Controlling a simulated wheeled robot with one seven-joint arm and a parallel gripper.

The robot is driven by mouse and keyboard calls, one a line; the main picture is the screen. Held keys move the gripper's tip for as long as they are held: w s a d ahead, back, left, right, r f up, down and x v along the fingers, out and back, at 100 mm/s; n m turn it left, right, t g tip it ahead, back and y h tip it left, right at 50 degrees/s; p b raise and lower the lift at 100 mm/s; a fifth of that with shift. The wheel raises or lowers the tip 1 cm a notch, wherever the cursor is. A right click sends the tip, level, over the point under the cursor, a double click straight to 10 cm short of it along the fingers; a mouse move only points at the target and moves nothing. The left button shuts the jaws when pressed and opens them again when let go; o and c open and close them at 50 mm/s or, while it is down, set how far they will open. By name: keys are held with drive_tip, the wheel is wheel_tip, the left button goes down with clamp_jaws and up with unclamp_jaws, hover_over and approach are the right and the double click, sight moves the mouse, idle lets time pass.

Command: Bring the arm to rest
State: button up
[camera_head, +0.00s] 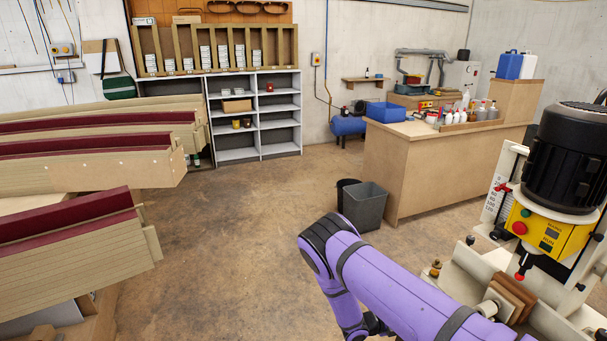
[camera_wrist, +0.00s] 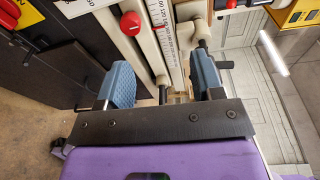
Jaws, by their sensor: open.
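My purple arm (camera_head: 395,285) reaches in from the lower right in the head view and bends down at its elbow. My gripper is out of sight there. In the wrist view, my gripper (camera_wrist: 163,85) shows two blue-grey fingers spread apart with nothing between them. Beyond the fingers is part of a machine with a white ruled scale (camera_wrist: 163,30) and a red knob (camera_wrist: 132,23). I cannot tell how close the fingers are to it.
A machine with a black motor (camera_head: 566,155) and yellow control box (camera_head: 545,232) stands close at the right. Curved laminated pieces (camera_head: 85,167) fill the left. A grey bin (camera_head: 364,205) stands by a wooden counter (camera_head: 425,175). The middle floor is clear.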

drive_tip(key=s+r+m+g+y, duration=0.1)
drive_tip(key=r+m+g+y, duration=0.15)
drive_tip(key=r+m, duration=0.75)
drive_tip(key=s+r+m+g+y, duration=0.2)
drive_tip(key=r+m+y, duration=0.2)
drive_tip(key=r, duration=1.2)
drive_tip(key=s+r+m+g+y, duration=0.1)
drive_tip(key=r+m+g+y, duration=0.15)
drive_tip(key=r+m, duration=0.75)
drive_tip(key=s+a+r+m+t+y, duration=0.1)
drive_tip(key=s+r+m+t+y, duration=0.15)
drive_tip(key=s+r, duration=0.6)
drive_tip(key=s+r+m+t+y, duration=0.2)
drive_tip(key=s+r+m+y, duration=0.3)
drive_tip(key=r, duration=0.6)
drive_tip(key=s+a+r+m+t, duration=0.1)
drive_tip(key=s+r+m+t, duration=0.1)
drive_tip(key=s, duration=0.5)
drive_tip(key=s+a+r+m+t, duration=0.1)
drive_tip(key=s+r+m+t, duration=0.1)
drive_tip(key=s, duration=0.6)
drive_tip(key=shift+a+r+m+y, duration=0.35)
drive_tip(key=shift+r+m, duration=0.15)
drive_tip(key=shift+m, duration=0.55)
